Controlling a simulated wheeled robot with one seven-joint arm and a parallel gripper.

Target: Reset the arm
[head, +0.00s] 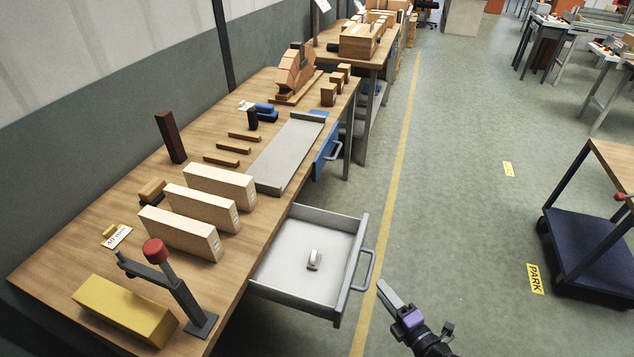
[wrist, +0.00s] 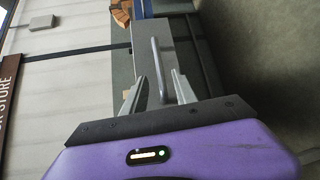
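My gripper (head: 385,288) is at the lower middle of the head view, over the floor just right of the open drawer's handle (head: 362,271). In the wrist view my gripper (wrist: 158,88) has its two fingers spread apart with nothing held between them. The drawer handle (wrist: 157,65) shows there as a grey bar beyond and between the fingers; I cannot tell how close they are to it. The grey drawer (head: 345,283) stands pulled out from the workbench, and a small light-coloured object (head: 314,260) lies inside it.
The wooden workbench (head: 75,225) carries cream blocks (head: 190,232), a yellow block (head: 125,310) and a red-knobbed lever (head: 155,252). A blue drawer front (head: 325,155) is farther along. A cart (head: 590,255) stands at right. The green floor between is clear.

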